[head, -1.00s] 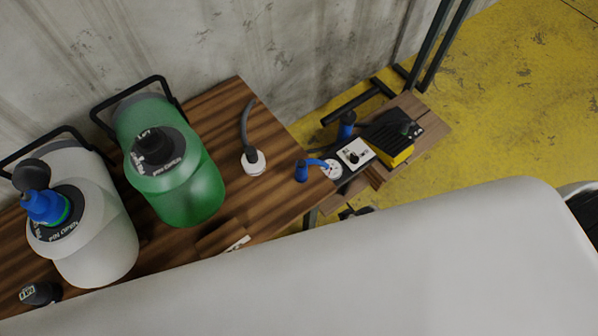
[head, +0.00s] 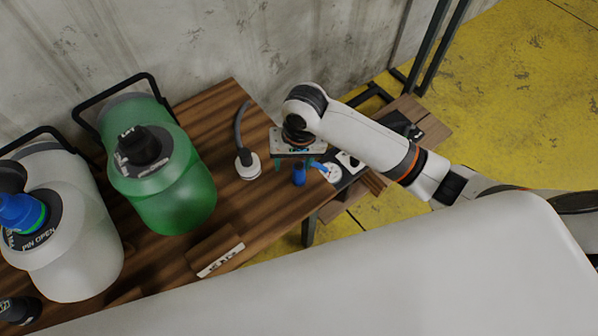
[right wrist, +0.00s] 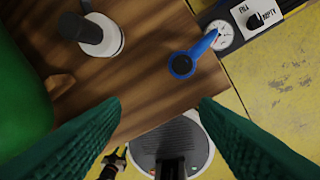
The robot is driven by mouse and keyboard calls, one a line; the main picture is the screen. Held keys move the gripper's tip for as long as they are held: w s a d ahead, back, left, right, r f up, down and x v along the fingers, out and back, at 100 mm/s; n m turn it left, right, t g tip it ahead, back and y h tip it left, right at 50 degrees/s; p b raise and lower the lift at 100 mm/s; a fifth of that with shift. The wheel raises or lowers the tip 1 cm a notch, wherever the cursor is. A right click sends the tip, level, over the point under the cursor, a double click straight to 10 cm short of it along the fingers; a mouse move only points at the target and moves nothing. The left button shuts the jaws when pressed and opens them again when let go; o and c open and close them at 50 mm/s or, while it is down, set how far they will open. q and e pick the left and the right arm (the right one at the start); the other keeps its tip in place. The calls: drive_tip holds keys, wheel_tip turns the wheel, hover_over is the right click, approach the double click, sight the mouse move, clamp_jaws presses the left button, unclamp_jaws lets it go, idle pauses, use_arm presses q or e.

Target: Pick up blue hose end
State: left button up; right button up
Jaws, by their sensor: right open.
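The blue hose end (head: 299,175) stands on the wooden table near its right edge, with a short blue hose running to a white round gauge (head: 331,172). In the right wrist view the blue hose end (right wrist: 182,65) shows as a blue ring with a dark opening, farther out than the fingertips. My right gripper (head: 294,163) is above the table, close to the hose end. Its green fingers are open and empty, and the gap between them (right wrist: 160,101) lies below and left of the hose end in the wrist view. My left gripper is not in view.
A white nozzle with a grey hose (head: 247,165) stands left of the hose end. A green canister (head: 175,190) and a white canister (head: 75,245) are farther left. A wooden block (head: 215,252) lies at the front. A white control box (right wrist: 258,15) adjoins the gauge.

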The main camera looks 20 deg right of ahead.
sight(299, 164)
drive_tip(key=w+d, duration=0.1)
drive_tip(key=w+d+r+m, duration=0.1)
drive_tip(key=w+m+h, duration=0.1)
drive_tip(key=shift+w+d+r+g, duration=0.15)
drive_tip(key=shift+d+r+g, duration=0.15)
drive_tip(key=shift+d, duration=0.1)
drive_tip(key=shift+d+f, duration=0.1)
drive_tip(key=shift+f, duration=0.2)
wheel_tip(299, 164, down, 6)
drive_tip(key=shift+r+b, duration=0.1)
drive_tip(key=shift+b, duration=0.35)
drive_tip(key=shift+s+a+f+b, duration=0.1)
drive_tip(key=shift+a+f+b, duration=0.05)
drive_tip(key=shift+f, duration=1.25)
drive_tip(key=shift+s+a+f+b, duration=0.1)
drive_tip(key=shift+a+f+b, duration=0.05)
drive_tip(key=shift+f, duration=1.2)
drive_tip(key=shift+c, duration=0.6)
drive_tip(key=c, duration=1)
drive_tip(key=shift+o, duration=0.2)
drive_tip(key=shift+r, duration=0.1)
